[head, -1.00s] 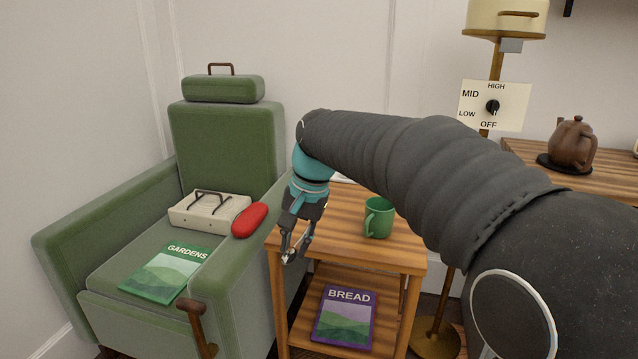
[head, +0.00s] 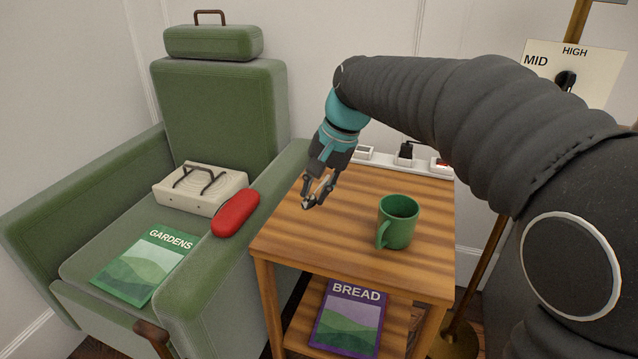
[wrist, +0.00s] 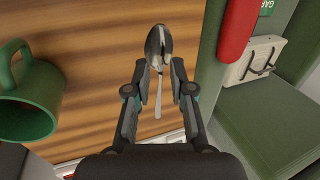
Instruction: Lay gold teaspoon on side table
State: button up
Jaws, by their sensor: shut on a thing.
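The side table (head: 345,262) has a striped wooden top and a lower shelf. My gripper (head: 313,198) is over the left part of the top, pointing down. In the wrist view my gripper (wrist: 159,66) is shut on a teaspoon (wrist: 158,98), with the spoon between its fingertips and the bowl at the far end. The spoon looks silver-grey there, not clearly gold. It is too small to make out well in the head view. I cannot tell how far it is above the wood.
A green mug (head: 398,225) stands on the table, right of my gripper. The green armchair (head: 225,110) is close on the left, with a red case (head: 236,213) on its arm. A purple BREAD magazine (head: 349,318) lies on the shelf. The table's front is clear.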

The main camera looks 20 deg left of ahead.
aim_at(311, 230)
jog(key=shift+f+b, duration=3.4)
jog(key=shift+f, duration=0.55)
jog(key=o, duration=0.9)
jog(key=shift+o, duration=0.5)
jog(key=o, duration=0.4)
jog(key=shift+r, duration=0.2)
notch_tip(311, 230, up, 7)
jog(key=p, duration=0.6)
jog(key=shift+f+p, duration=0.15)
jog(key=shift+p, duration=0.2)
